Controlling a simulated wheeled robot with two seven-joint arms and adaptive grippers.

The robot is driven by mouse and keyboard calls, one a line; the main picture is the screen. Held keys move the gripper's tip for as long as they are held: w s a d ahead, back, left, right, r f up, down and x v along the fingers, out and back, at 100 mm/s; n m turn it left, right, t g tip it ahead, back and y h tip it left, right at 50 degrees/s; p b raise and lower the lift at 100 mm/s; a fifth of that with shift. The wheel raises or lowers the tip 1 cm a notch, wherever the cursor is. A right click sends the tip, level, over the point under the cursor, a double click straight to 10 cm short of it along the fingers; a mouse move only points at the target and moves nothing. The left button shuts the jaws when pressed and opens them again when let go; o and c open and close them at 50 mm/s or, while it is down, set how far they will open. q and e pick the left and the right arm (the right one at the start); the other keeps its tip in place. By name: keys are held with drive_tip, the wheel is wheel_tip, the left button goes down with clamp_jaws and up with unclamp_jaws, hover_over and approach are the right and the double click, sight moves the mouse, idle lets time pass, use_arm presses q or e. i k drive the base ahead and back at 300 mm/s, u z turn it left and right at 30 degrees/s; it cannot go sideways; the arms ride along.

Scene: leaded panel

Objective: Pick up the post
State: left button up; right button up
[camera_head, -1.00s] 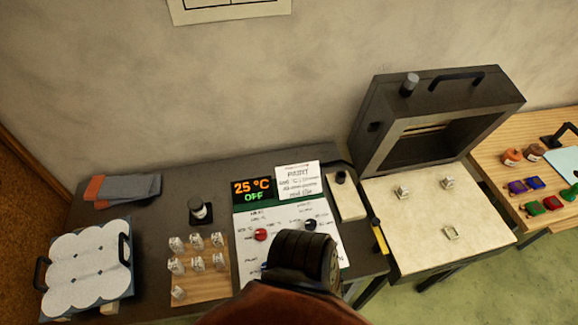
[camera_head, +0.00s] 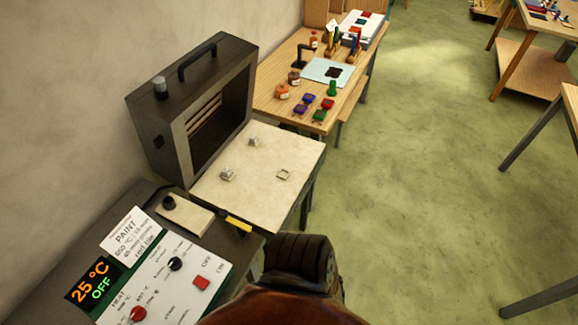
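I cannot tell for certain which thing is the post. Two small pale upright pieces, a far one (camera_head: 254,141) and a near one (camera_head: 228,174), stand on the cream slab (camera_head: 262,192) in front of the open kiln (camera_head: 160,125). A flat, square, pale frame-like piece (camera_head: 284,175) lies to their right on the same slab. Neither of my grippers shows in this view, so nothing is seen touching these pieces.
A control panel (camera_head: 185,262) reading 25 °C OFF is at lower left. A yellow-and-black tool (camera_head: 236,222) lies by the slab's near edge. A wooden table (camera_head: 262,88) with jars and coloured pieces stands behind. Green floor (camera_head: 420,170) is open on the right.

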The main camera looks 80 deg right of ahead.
sight(226, 172)
drive_tip(key=z, duration=1.2)
drive_tip(key=k, duration=0.1)
drive_tip(key=z, duration=0.8)
drive_tip(key=i, duration=0.2)
drive_tip(key=z, duration=0.05)
